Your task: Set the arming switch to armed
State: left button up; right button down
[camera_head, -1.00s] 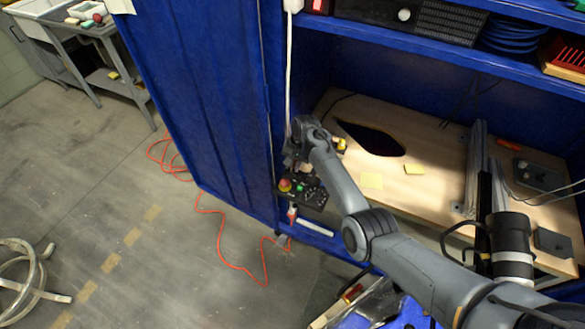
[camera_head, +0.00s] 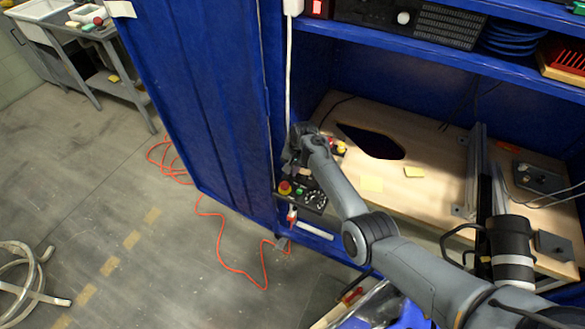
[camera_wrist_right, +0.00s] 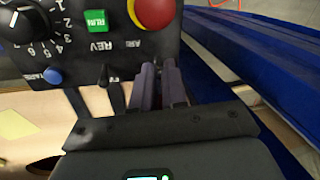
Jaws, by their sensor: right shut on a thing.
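The dark control box (camera_head: 318,204) hangs at the cabinet's front edge, with a red button on yellow and a green button on it. It fills the top left of the right wrist view (camera_wrist_right: 65,55). My right gripper (camera_wrist_right: 163,72) has its two fingers close together at the box's edge, beside the label that seems to read ARM. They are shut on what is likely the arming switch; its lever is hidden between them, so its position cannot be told. In the head view the right gripper (camera_head: 293,167) is mostly hidden by its wrist. My left gripper is not in view.
A small toggle (camera_wrist_right: 103,75) stands just left of the fingers, near the REV label. A red mushroom button (camera_wrist_right: 153,12) and a green RUN button (camera_wrist_right: 96,20) are close by. The blue cabinet door (camera_head: 205,110) stands left of the arm.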

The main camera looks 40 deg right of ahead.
aim_at(290, 175)
jog(key=t+h+p, duration=0.1)
jog(key=p, duration=0.2)
jog(key=s+a+h+p, duration=0.1)
jog(key=h+p, duration=0.1)
jog(key=p, duration=0.2)
jog(key=shift+a+r+t, duration=0.15)
jog(key=shift+r+t, duration=0.15)
jog(key=shift+t, duration=0.1)
jog(key=shift+a+f+n+t+h+p, duration=0.25)
jog(key=shift+a+n+t+h+p, duration=0.1)
jog(key=shift+t+h+p, duration=0.45)
jog(key=shift+s+a+f+h, duration=0.2)
jog(key=shift+h, duration=0.6)
jog(key=shift+t, duration=0.3)
jog(key=c, duration=1.4)
grip_release()
jog(key=shift+c, duration=0.2)
jog(key=shift+a, duration=0.1)
